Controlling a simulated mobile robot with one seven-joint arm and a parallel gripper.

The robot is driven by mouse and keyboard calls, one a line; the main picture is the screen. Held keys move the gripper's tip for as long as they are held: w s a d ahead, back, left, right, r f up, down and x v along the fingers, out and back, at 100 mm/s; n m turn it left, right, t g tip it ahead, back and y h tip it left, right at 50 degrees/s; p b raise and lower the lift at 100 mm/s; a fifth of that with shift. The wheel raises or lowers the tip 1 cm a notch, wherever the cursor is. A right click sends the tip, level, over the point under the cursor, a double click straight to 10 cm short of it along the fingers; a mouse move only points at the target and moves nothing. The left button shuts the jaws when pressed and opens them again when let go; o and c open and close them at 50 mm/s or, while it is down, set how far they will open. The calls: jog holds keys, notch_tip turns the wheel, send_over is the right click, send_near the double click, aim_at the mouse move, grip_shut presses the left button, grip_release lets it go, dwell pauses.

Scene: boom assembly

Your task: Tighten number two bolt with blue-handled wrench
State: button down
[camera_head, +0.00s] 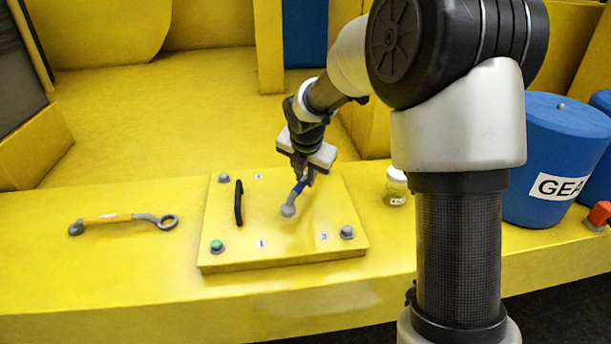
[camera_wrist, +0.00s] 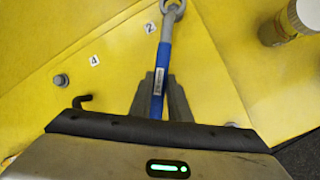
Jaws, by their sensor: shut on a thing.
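My gripper (camera_head: 301,176) is shut on the blue-handled wrench (camera_head: 300,186), above the yellow panel (camera_head: 275,262). The wrench's grey ring end (camera_head: 288,211) points down and looks clear of the bolts in the head view. In the wrist view, the blue handle (camera_wrist: 161,62) is between my fingers and the ring end (camera_wrist: 173,6) is at the top edge, near the label "2" (camera_wrist: 150,27). The number two bolt is not clearly visible; my gripper probably hides it in the head view.
A grey bolt (camera_head: 224,177), a green-topped bolt (camera_head: 217,246) and another grey bolt (camera_head: 347,232) sit at panel corners. A black handle (camera_head: 239,203) stands on the panel. An orange-handled wrench (camera_head: 108,218) lies left; a jar (camera_head: 396,186) and blue bin (camera_head: 553,160) stand right.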

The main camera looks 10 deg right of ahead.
jog(key=shift+f+b, duration=0.5)
jog(key=shift+f, duration=0.45)
jog(key=shift+w+a, duration=0.1)
jog(key=shift+w+a+m+b, duration=0.2)
jog(key=shift+a+m+b, duration=0.1)
jog(key=shift+m, duration=0.1)
dwell(0.5)
jog(key=shift+w+a+r+m+h, duration=0.1)
jog(key=shift+w+a+m+h, duration=0.15)
jog(key=shift+a+m+h, duration=0.1)
dwell(0.4)
jog(key=shift+w+a+m+b, duration=0.3)
jog(key=shift+m+b, duration=0.05)
jog(key=shift+a, duration=0.1)
